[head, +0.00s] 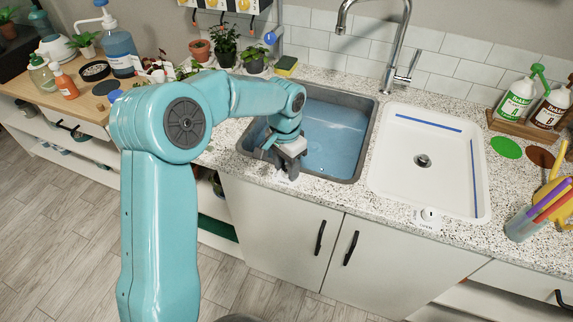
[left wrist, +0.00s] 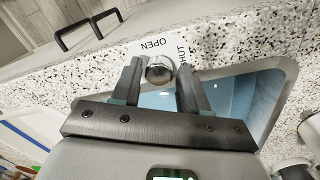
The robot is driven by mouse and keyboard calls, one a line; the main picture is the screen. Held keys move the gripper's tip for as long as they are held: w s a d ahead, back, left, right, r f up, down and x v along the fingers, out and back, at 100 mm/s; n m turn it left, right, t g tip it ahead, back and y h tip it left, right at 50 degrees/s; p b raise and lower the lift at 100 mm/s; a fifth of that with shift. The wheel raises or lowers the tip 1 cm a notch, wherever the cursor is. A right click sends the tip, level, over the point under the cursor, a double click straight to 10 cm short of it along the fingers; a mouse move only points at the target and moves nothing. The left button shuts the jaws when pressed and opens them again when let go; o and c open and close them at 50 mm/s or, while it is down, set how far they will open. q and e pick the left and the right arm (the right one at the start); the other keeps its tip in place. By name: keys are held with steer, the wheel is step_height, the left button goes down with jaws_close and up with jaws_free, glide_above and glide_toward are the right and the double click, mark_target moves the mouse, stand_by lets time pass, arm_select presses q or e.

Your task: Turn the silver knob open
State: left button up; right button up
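The silver knob (left wrist: 160,70) shows in the left wrist view, on the speckled counter edge beside a label (left wrist: 157,46) reading OPEN and SHUT, upside down in that view. My left gripper (left wrist: 160,78) is open, with one finger on each side of the knob and a small gap visible on both sides. Whether the fingertips reach down around the knob or stay above it is hard to tell. In the head view my left gripper (head: 284,165) is at the front edge of the water-filled sink (head: 357,180) and hides the knob. My right gripper is not in view.
A white basin (head: 390,190) with a drain is to the right, with a white knob (head: 430,218) at its front. A tall faucet (head: 395,50) stands behind. Potted plants (head: 224,42) stand at back left. A cup of markers (head: 522,225) is at right.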

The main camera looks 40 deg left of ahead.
mark_target(285, 168)
arm_select(q)
steer(key=shift+o, duration=0.6)
step_height(285, 168, up, 16)
steer(key=p, duration=0.1)
steer(key=shift+a+r, duration=0.2)
steer(key=shift+a, duration=0.05)
